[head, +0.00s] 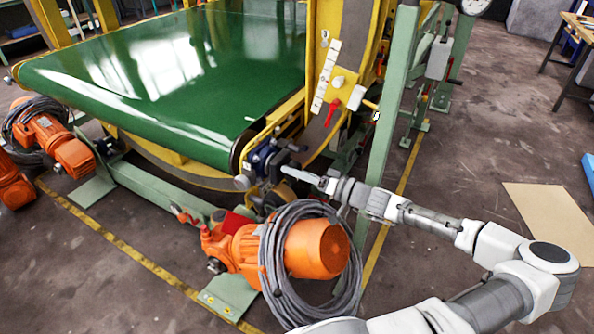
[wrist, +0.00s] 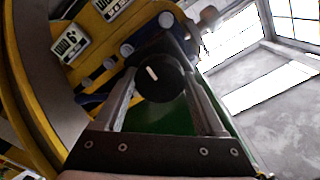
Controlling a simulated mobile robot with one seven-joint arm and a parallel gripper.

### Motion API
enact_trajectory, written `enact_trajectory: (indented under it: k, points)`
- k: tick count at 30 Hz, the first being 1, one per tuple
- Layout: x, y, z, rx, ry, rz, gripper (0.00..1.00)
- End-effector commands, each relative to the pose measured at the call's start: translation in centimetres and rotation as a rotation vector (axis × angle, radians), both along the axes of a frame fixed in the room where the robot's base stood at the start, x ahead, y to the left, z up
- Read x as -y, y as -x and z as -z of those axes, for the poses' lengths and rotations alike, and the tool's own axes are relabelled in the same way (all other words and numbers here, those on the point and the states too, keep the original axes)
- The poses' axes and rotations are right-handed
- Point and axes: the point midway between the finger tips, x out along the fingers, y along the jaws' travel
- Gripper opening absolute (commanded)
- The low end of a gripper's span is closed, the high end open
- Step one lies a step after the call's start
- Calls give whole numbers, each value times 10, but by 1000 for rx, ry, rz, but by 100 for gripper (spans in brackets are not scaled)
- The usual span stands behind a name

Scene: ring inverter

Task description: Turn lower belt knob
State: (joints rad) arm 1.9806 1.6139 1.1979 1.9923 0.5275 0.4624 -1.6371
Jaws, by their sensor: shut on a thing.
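The knob (wrist: 160,78) is round and black with a white mark, seen in the wrist view between the two fingers of my gripper (wrist: 158,92). The fingers reach along both sides of the knob and are shut on it. The white mark is tilted, leaning up to the left. In the head view my gripper (head: 287,171) reaches left to the end of the green belt (head: 190,75), at a dark blue block (head: 262,158). The knob itself is too small to make out there.
An orange motor (head: 312,248) with a coiled grey cable (head: 287,290) stands below my arm. A green upright post (head: 385,120) rises just behind the arm. A red lever (head: 331,112) sits on the yellow frame above. Floor at the right is mostly clear, with a brown sheet (head: 550,217) on it.

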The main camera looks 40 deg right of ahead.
Motion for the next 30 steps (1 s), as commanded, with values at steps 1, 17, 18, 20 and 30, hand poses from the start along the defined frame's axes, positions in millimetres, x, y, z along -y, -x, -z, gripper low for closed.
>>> enact_trajectory:
  k: [1,17,18,20,30]
  points:
    - [0,0,-3,-12,-24,0,16]
    - [0,0,-4,-187,-448,0,16]
    - [0,0,-4,-202,-483,0,16]
    - [0,0,-4,-223,-535,0,16]
    - [0,0,-3,-348,-834,-1,16]
